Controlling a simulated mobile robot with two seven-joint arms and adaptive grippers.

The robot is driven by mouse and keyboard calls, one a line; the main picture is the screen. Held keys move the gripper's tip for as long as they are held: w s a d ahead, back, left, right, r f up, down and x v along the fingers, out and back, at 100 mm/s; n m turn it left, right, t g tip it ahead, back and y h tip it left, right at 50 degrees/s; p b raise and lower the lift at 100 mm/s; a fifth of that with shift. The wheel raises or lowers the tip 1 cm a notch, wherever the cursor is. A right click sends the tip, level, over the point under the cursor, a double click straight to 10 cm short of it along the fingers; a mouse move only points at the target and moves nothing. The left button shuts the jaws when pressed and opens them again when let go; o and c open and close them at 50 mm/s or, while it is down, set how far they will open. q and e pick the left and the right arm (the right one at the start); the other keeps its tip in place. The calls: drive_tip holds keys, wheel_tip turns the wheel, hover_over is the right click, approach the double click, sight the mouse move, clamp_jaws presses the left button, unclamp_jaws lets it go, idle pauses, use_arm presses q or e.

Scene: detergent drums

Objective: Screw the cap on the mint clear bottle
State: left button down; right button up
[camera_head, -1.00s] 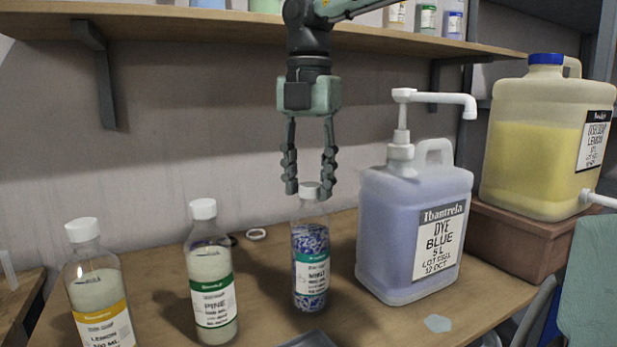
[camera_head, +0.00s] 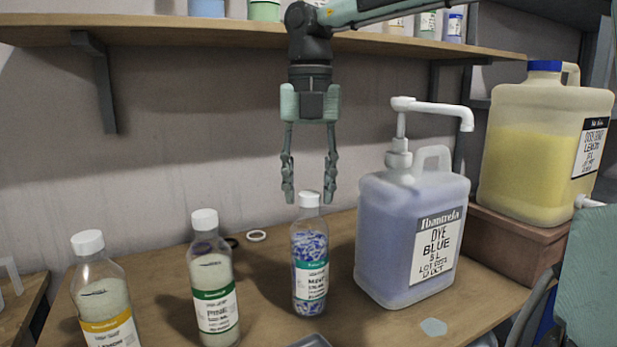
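The mint clear bottle (camera_head: 310,258) stands upright on the wooden table, filled with blue and white contents and bearing a green-banded label. A white cap (camera_head: 309,199) sits on its neck; I cannot tell how tight it is. My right gripper (camera_head: 309,196) points straight down over the bottle. Its two fingers are apart, one on each side of the cap, with visible gaps and no clear contact. My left gripper is not in view.
A pine bottle (camera_head: 214,290) and a lemon bottle (camera_head: 104,300) stand to the left, both capped. A blue dye jug (camera_head: 408,235) with a pump stands close on the right. A yellow jug (camera_head: 540,140) rests on a brown box (camera_head: 510,240). A shelf (camera_head: 200,32) runs above.

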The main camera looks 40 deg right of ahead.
idle(0.3)
drive_tip(key=shift+n, duration=0.4)
drive_tip(key=n, duration=0.4)
drive_tip(key=shift+s+n, duration=0.1)
drive_tip(key=shift+n, duration=0.5)
drive_tip(key=n, duration=0.5)
drive_tip(key=shift+d+n, duration=0.2)
drive_tip(key=shift+n, duration=0.2)
drive_tip(key=shift+c, duration=0.3)
